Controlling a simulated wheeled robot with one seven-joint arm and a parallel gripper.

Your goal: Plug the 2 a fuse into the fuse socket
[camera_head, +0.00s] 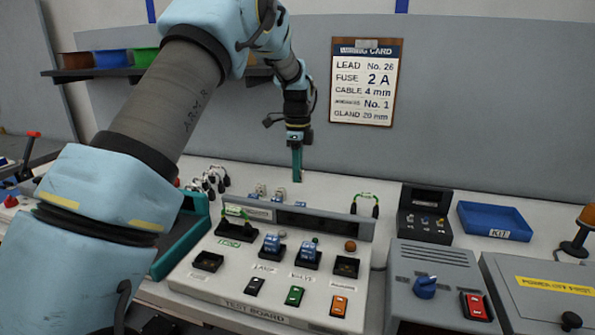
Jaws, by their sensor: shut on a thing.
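My gripper (297,172) points straight down above the white bench, behind the test board. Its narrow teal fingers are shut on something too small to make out. Several small blue and pale parts (262,192) stand behind the board, left of the fingers; I cannot tell whether they are fuses. The test board (280,285) has an empty-looking dark socket at its left (208,261) and another at its right (346,267). Their labels are too small to read, so I cannot tell which is the fuse socket. The wiring card (366,82) reads fuse 2 A.
Blue blocks (271,246) and coloured switches (294,296) stand up from the board. A green-ended cable (365,203) stands behind it. A dark device (425,214), a blue tray (495,221) and grey boxes (440,280) lie right. My arm covers the left.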

